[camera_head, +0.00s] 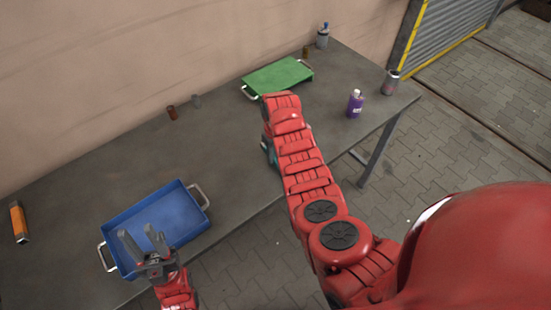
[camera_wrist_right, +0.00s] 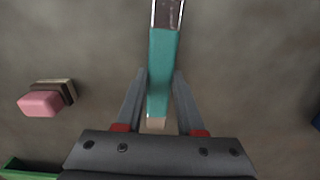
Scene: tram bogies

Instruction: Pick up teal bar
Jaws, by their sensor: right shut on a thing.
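The teal bar (camera_wrist_right: 163,60) shows in the right wrist view, pointing away from my wrist, with a shiny framed dark part at its far end and a pale near end. My right gripper (camera_wrist_right: 160,76) has its two fingers closed on either side of the bar. In the head view my red right arm hides most of that gripper and bar. My left gripper (camera_head: 138,234) is open and empty, over the blue tray in the head view.
A blue tray (camera_head: 190,228) and a green tray (camera_head: 278,77) stand on the grey table (camera_head: 100,190). A purple bottle (camera_head: 355,104) and a can (camera_head: 391,83) are at the right. An orange item (camera_head: 19,222) lies far left. A pink-ended block (camera_wrist_right: 41,103) lies left of the bar.

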